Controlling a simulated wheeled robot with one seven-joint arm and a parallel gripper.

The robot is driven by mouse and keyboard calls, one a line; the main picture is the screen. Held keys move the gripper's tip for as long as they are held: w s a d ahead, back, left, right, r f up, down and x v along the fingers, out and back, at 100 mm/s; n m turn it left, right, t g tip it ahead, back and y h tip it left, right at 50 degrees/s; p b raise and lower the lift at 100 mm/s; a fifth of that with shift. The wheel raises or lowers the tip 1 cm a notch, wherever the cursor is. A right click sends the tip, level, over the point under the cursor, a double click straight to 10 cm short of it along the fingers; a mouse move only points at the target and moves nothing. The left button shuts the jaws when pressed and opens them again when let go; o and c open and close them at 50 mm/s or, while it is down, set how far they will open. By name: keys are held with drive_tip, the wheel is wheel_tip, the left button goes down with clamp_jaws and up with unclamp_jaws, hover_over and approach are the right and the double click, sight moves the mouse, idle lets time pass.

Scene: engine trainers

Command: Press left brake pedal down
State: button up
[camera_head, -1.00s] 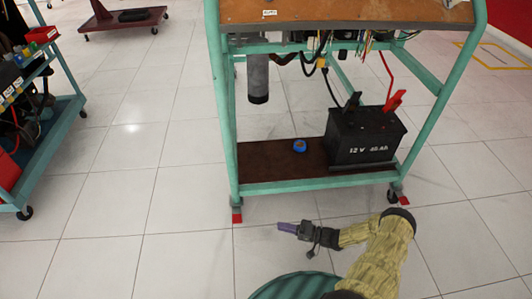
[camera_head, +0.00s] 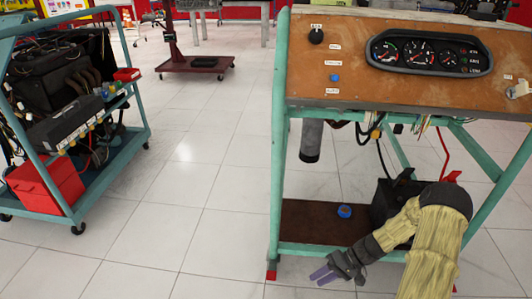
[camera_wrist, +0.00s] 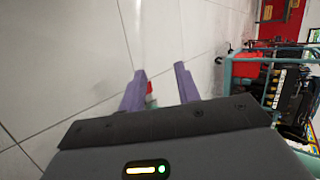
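No brake pedal can be made out in either view. The engine trainer stand (camera_head: 281,165) is a green metal frame with a brown dashboard panel (camera_head: 350,82) on top, at the right of the head view. A grey cylinder (camera_head: 311,142) hangs under the panel. My gripper (camera_head: 322,274) is low in front of the stand's lower shelf, pointing left. In the wrist view my gripper (camera_wrist: 160,70) shows two purple fingers apart with no object gripped. A small red piece shows between them, apparently beyond the fingers. My arm covers part of the stand's lower right.
A black battery (camera_head: 386,203) and a blue roll (camera_head: 345,211) sit on the stand's lower shelf (camera_head: 305,228). A second green trolley (camera_head: 112,160) with engine parts and a red box (camera_head: 48,185) stands at left. Tiled floor (camera_head: 190,215) between them is clear.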

drive_tip(key=s+a+r+t+h+p, duration=0.1)
drive_tip(key=s+r+t+h+p, duration=0.15)
drive_tip(key=r, duration=0.95)
drive_tip(key=s+a+r+t+h+p, duration=0.1)
drive_tip(key=s+r+h+p, duration=0.25)
drive_tip(key=r, duration=0.75)
drive_tip(key=s+a+r+t+h+p, duration=0.15)
drive_tip(key=s+r+h, duration=0.25)
drive_tip(key=r, duration=0.8)
drive_tip(key=w+p+v, duration=0.3)
drive_tip(key=p+v, duration=0.9)
drive_tip(key=w+r+p+v, duration=0.1)
drive_tip(key=w+p+v, duration=0.2)
drive_tip(key=p+v, duration=0.9)
drive_tip(key=w+r+p+v, duration=0.1)
drive_tip(key=w+p+v, duration=0.1)
drive_tip(key=p+v, duration=1)
drive_tip(key=shift+w+d+r+m+p, duration=0.2)
drive_tip(key=shift+r+m+p, duration=0.2)
drive_tip(key=shift+p, duration=0.75)
drive_tip(key=shift+a, duration=0.15)
